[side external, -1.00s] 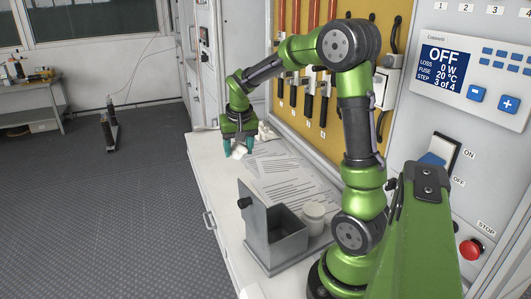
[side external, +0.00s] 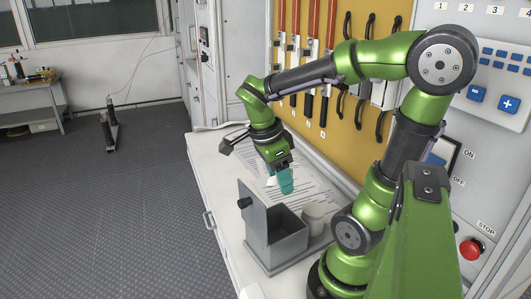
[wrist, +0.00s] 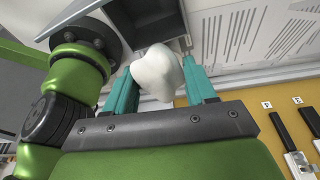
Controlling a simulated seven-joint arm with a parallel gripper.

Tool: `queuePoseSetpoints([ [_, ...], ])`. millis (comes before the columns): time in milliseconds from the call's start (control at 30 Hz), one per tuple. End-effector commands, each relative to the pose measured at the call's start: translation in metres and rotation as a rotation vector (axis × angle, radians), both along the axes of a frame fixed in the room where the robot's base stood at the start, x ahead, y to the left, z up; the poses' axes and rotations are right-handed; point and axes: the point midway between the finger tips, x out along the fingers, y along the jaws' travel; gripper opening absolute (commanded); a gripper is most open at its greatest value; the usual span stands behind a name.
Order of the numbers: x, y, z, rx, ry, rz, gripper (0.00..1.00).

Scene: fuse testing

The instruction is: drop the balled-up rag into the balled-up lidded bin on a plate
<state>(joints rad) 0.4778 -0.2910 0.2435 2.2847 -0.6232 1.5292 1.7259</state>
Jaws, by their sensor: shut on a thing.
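My gripper (side external: 282,182) is shut on the white balled-up rag (side external: 271,182). In the wrist view the rag (wrist: 157,72) sits between the two teal fingers (wrist: 160,85). The grey bin (side external: 285,248) stands on a flat plate on the white worktop. Its lid (side external: 254,215) is raised upright on the left side, with a dark knob, and the top is open. The gripper is above the worktop, just behind the bin as the side view shows it. Part of the bin (wrist: 145,12) shows at the top edge of the wrist view, beyond the rag.
A white round container (side external: 313,216) stands close to the bin's right. Printed sheets (side external: 310,165) lie on the worktop (side external: 222,185) behind it. The yellow panel with fuses and handles (side external: 330,148) rises at the back. Open floor lies to the left.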

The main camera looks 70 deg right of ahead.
Motion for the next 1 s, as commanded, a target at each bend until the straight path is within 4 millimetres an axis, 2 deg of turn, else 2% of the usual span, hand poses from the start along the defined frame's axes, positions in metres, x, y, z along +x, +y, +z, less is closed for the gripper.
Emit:
queuePoseSetpoints([
  [200,-0.001,0.000,-0.027,0.003,0.004,0.002,0.22],
  [400,0.000,0.000,-0.045,0.003,0.003,0.002,0.22],
  [800,0.000,0.000,-0.050,0.001,-0.002,0.003,0.22],
  [833,0.000,0.000,-0.050,0.001,-0.001,0.004,0.60],
  [1000,0.000,0.000,-0.050,0.001,-0.001,0.004,0.85],
])
